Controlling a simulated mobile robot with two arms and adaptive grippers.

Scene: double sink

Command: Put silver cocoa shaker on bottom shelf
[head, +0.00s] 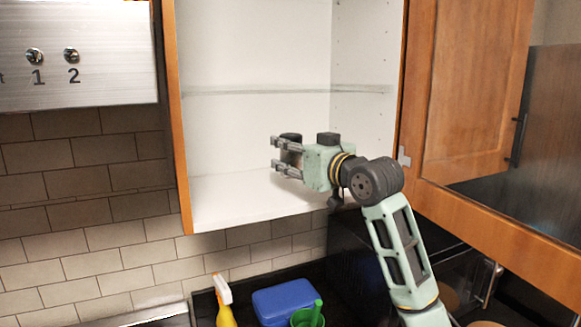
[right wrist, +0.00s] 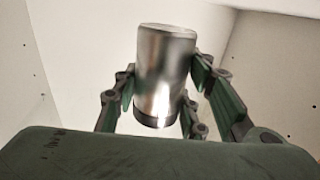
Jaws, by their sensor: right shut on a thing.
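My right gripper (head: 281,157) is inside the open cabinet, shut on the silver cocoa shaker. The shaker (head: 291,158) shows between the fingers in the head view, with a dark top, mostly hidden by the gripper. In the right wrist view the shaker (right wrist: 165,75) is a shiny metal cylinder held between the fingers of the right gripper (right wrist: 160,100). The white bottom shelf (head: 225,205) lies under the shaker; I cannot tell whether they touch. My left gripper is not in view.
The middle shelf (head: 240,92) crosses above the gripper. The wooden cabinet door (head: 470,90) stands open at the right. The bottom shelf looks empty. Below are a blue box (head: 285,300), a green container (head: 306,318) and a yellow spray bottle (head: 225,308).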

